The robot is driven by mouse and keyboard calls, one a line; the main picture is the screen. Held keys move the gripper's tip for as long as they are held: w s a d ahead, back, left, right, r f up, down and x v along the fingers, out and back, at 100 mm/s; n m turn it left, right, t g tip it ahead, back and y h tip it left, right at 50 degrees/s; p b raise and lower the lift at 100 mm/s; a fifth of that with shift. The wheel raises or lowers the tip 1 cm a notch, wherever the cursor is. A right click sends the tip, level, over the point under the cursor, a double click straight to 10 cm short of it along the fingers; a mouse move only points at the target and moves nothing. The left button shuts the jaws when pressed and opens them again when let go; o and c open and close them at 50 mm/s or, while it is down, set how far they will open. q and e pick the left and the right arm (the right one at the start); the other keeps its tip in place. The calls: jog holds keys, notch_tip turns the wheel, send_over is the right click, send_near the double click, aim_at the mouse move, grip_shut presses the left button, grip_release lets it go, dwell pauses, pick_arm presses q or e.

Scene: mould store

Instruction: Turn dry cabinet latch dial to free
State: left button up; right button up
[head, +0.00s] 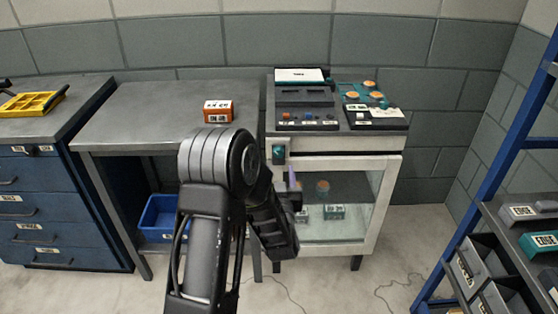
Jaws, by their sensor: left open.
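The dry cabinet (385,195) is a pale cabinet with a glass door, standing against the back wall. The latch dial (279,153) is a small teal knob on a grey plate at the upper left of the cabinet front. Its exact setting is too small to read. My left gripper (293,190) is in front of the door's left side, a little below the dial and apart from it. It is open, and my forearm hides much of it. My right gripper is out of view.
An orange-and-white box (218,111) sits on the grey table (130,120) left of the cabinet. A blue bin (158,216) is under that table. Devices (305,100) stand on the cabinet top. A blue-framed shelf (468,225) stands at right, with free floor before the cabinet.

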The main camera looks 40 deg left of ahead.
aim_at(279, 154)
pick_arm(q)
jog(key=shift+p+x, duration=0.45)
jog(key=shift+x, duration=3.45)
jog(key=shift+c, duration=0.2)
grip_shut()
